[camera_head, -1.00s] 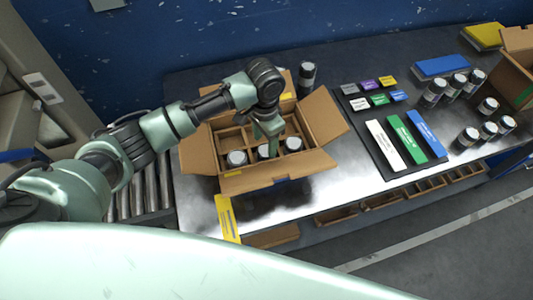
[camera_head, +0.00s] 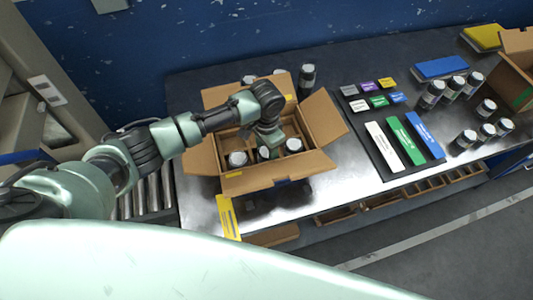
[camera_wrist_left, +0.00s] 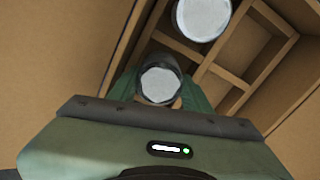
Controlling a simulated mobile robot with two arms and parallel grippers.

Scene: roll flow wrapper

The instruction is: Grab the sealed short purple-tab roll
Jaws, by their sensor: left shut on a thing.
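My left gripper (camera_head: 267,143) reaches down into the open cardboard carton (camera_head: 253,180). In the left wrist view its green fingers (camera_wrist_left: 160,90) are shut on a dark roll with a pale round top (camera_wrist_left: 159,85), inside a carton cell beside a cardboard wall. No purple tab or label shows on this roll, so I cannot tell its type. Another pale-topped roll (camera_wrist_left: 202,17) sits in a neighbouring cell. In the head view, front-row rolls show at the left (camera_head: 237,160) and right (camera_head: 293,146). My right gripper is not in view.
The carton's flaps stand open and its dividers form narrow cells. A dark board (camera_head: 385,166) with coloured label strips and small tags, one a purple tag (camera_head: 367,87), lies to the right. Several loose rolls stand further right. A roll (camera_head: 306,80) stands behind the carton.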

